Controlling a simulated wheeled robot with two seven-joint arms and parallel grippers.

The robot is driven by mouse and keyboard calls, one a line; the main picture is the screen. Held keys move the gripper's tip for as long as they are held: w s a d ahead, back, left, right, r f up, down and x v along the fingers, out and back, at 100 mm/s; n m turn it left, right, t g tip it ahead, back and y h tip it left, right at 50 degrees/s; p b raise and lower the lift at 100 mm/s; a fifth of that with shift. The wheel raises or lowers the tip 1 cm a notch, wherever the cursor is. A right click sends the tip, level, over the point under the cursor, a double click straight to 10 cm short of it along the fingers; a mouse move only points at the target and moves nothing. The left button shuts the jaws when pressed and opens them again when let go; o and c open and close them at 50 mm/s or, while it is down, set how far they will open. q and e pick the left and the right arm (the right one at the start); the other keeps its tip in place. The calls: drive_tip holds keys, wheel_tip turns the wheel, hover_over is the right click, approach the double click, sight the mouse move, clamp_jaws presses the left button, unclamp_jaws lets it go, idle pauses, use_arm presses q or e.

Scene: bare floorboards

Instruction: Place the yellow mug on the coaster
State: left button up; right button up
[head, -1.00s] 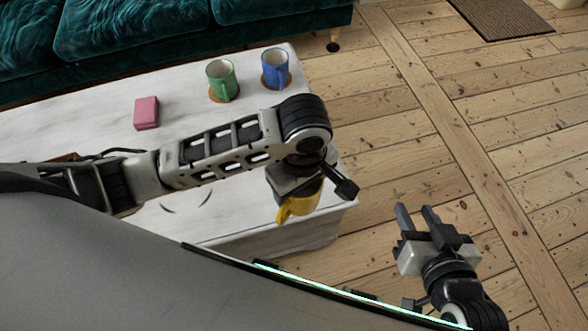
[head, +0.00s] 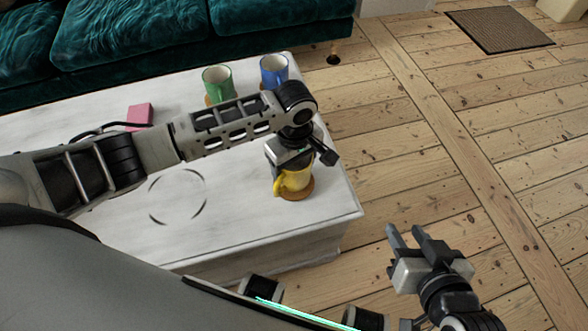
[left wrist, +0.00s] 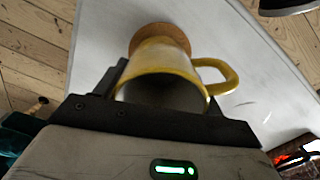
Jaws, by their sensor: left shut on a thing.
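The yellow mug (head: 292,182) is held upright by my left gripper (head: 288,160) near the right front corner of the white table. The round brown coaster (head: 297,194) is directly under the mug, and its edge shows around the mug's base. In the left wrist view, the mug (left wrist: 160,62) sits between the jaws, its handle to the right, with the coaster (left wrist: 160,32) beyond its base. I cannot tell whether the base touches the coaster. My right gripper (head: 404,232) is open and empty over the floor, right of the table.
A green mug (head: 218,82) and a blue mug (head: 274,68) stand at the table's back, the green one on a brown coaster. A pink block (head: 140,115) lies left of them. A dark broken ring marks the white table (head: 225,215). A teal sofa (head: 170,30) stands behind.

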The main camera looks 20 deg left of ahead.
use_arm(q)
drive_tip(key=shift+f, duration=0.8)
use_arm(e)
drive_tip(key=shift+w+a+f, duration=0.1)
drive_tip(key=shift+w+f, duration=0.15)
drive_tip(key=shift+f, duration=0.4)
drive_tip(key=shift+r, duration=0.1)
use_arm(q)
drive_tip(key=o, duration=1.2)
drive_tip(key=shift+f, duration=0.15)
use_arm(e)
drive_tip(key=shift+s, duration=0.1)
